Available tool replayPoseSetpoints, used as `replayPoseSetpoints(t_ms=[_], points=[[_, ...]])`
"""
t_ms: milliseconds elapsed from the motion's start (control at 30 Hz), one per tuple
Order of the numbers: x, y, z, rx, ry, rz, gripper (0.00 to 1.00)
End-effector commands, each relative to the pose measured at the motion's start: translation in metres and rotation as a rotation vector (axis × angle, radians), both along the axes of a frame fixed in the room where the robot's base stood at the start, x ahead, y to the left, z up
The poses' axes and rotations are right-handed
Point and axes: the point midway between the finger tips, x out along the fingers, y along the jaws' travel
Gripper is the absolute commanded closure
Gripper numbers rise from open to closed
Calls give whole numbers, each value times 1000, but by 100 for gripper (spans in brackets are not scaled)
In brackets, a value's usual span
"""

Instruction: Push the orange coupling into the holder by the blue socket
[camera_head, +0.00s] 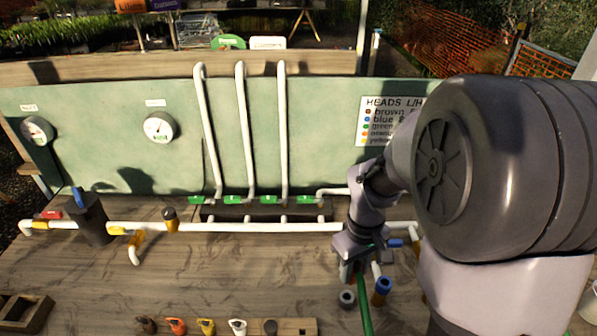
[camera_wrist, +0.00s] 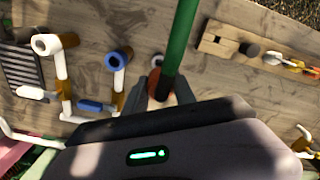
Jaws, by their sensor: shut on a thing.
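My gripper (camera_wrist: 166,86) is shut on the orange coupling (camera_wrist: 154,80), which shows as a small orange-brown patch between the fingers in the wrist view. A green hose (camera_wrist: 183,40) runs from between the fingers to the top edge. In the head view the hose (camera_head: 365,305) hangs below my gripper (camera_head: 357,268), and the coupling is hidden. The blue socket (camera_head: 384,285) stands just right of the hose; it also shows in the wrist view (camera_wrist: 118,58). A grey ring-shaped holder (camera_head: 347,298) stands left of the hose, apart from the blue socket; it is partly hidden in the wrist view (camera_wrist: 157,60).
A wooden rack (camera_head: 295,327) with several coloured heads lies at the front edge. White pipes (camera_head: 265,227) with green valves run along the green back panel (camera_head: 100,110). A dark cylinder (camera_head: 90,222) stands at left. The bench between pipe and rack is mostly clear.

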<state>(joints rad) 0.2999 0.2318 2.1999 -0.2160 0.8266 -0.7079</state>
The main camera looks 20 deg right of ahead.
Motion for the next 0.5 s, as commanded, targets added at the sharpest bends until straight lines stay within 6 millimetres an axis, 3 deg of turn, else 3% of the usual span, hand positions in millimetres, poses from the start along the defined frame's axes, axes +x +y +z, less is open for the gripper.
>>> replayPoseSetpoints(t_ms=[267,500], points=[[8,-4,-19,0,-2,-1,100],[7,-3,-50,0,0,-1,100]])
